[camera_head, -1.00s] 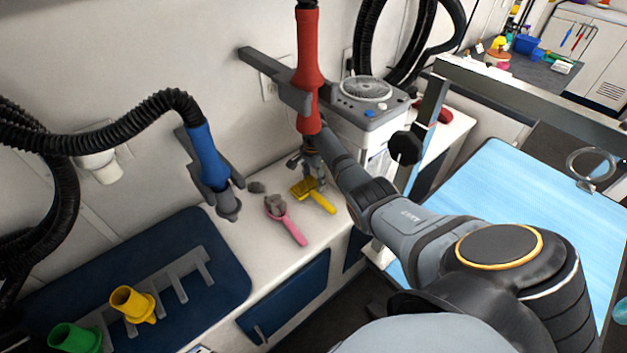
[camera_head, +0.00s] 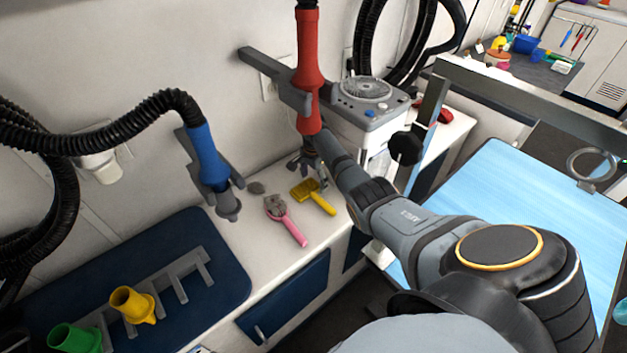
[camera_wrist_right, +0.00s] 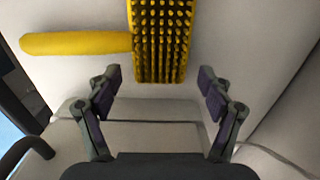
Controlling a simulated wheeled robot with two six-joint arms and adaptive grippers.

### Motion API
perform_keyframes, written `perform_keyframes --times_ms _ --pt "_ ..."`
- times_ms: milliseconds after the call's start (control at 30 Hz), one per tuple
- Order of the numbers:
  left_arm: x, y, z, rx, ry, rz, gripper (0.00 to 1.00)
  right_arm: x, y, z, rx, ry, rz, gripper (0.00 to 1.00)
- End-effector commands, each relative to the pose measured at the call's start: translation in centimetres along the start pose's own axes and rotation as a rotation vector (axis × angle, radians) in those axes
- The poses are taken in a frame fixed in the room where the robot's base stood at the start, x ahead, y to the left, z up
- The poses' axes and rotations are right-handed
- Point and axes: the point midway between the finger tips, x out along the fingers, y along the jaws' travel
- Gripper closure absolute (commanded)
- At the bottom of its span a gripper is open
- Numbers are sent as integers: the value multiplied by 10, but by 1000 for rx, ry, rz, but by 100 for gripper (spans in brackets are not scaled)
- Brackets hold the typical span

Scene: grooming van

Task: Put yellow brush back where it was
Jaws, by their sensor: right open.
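The yellow brush (camera_head: 314,196) lies on the white counter, with its head toward the wall and its handle toward the front right. In the right wrist view the yellow brush (camera_wrist_right: 160,42) lies bristles up, its handle to the left. My left gripper is not in view.
A red nozzle (camera_head: 309,85) and blue nozzle (camera_head: 207,155) hang above. A grey-topped machine (camera_head: 362,105) stands at the right.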

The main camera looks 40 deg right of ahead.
Motion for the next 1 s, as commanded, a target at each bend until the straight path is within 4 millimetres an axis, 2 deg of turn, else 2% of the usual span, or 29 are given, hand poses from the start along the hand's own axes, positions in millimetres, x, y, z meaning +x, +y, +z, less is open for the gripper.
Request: perform_keyframes --times_ms 200,400,1000 --pt "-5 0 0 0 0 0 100 -43 -2 -1 0 3 -6 20" --pt "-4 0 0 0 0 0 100 -69 -1 -1 1 1 -2 20" --pt "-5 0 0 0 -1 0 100 -73 0 1 -6 -6 0 20"
